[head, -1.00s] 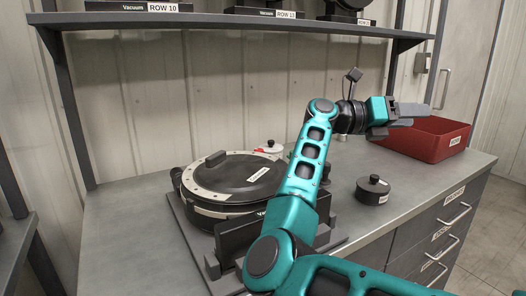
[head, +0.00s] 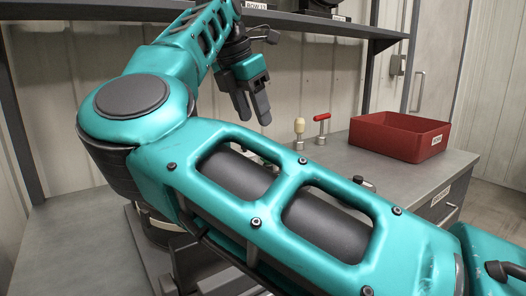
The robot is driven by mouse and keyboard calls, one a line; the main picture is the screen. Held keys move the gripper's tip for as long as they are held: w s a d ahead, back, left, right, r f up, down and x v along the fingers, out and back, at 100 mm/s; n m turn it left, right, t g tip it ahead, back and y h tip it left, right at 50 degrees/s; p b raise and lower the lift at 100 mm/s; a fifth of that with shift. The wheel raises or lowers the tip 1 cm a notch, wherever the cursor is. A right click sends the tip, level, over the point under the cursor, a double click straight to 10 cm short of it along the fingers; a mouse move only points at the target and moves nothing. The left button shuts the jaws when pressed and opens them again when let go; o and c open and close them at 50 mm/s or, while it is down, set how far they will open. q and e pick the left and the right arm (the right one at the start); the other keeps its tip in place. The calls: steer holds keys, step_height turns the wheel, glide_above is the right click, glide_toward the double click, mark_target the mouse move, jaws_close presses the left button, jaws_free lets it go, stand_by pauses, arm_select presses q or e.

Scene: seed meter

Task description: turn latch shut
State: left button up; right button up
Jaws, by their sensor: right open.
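The seed meter (head: 160,237) is almost wholly hidden behind my right arm; only a bit of its pale rim and dark side shows at the lower left. I cannot make out its latch. My right gripper (head: 254,112) is in the air above the back of the bench, fingers pointing down, open and empty. It touches nothing that I can see. My left gripper is not in view.
A red bin (head: 398,137) stands at the bench's right. A red-handled tool (head: 322,124) and a cream-knobbed tool (head: 299,127) stand upright at the back. A shelf (head: 340,27) runs above. A small black knob (head: 365,182) peeks out behind my arm.

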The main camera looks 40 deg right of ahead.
steer(key=b+x, duration=0.1)
steer(key=x, duration=0.8)
steer(key=shift+d+f, duration=0.15)
steer(key=shift+f, duration=0.05)
steer(key=shift+c, duration=0.3)
jaws_close()
